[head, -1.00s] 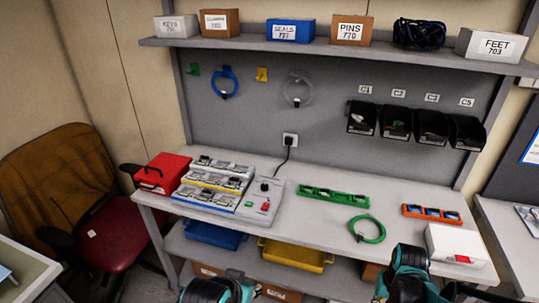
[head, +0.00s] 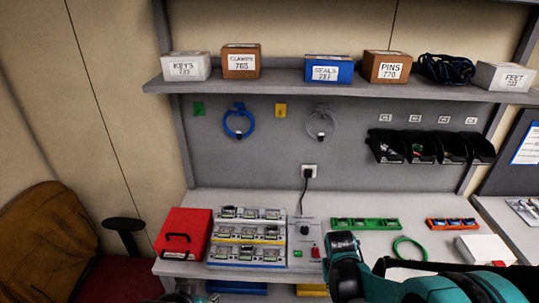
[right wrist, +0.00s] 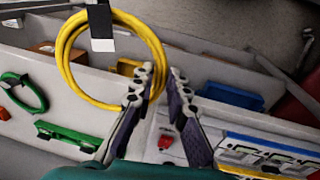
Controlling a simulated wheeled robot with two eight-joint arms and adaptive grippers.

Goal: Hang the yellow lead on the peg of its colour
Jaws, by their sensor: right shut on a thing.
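The yellow lead (right wrist: 68,60) is a coil with a black and white tag, seen in the right wrist view. My right gripper (right wrist: 160,74) is shut on the coil's edge, and the loop hangs clear of the bench. In the head view the lead is hidden. The yellow peg (head: 280,110) is on the grey back panel, bare, between the blue lead (head: 238,123) and the clear lead (head: 321,124), which hang on their pegs. My right arm reaches over the bench front, its fingers not visible there. Only a sliver of my left arm shows at the bottom edge.
A bare green peg (head: 199,108) is left of the blue lead. A shelf (head: 290,80) with boxes runs above the pegs. Black bins (head: 420,147) hang at right. A green lead (head: 410,248), a red box (head: 183,234) and racks stand on the bench (head: 370,242).

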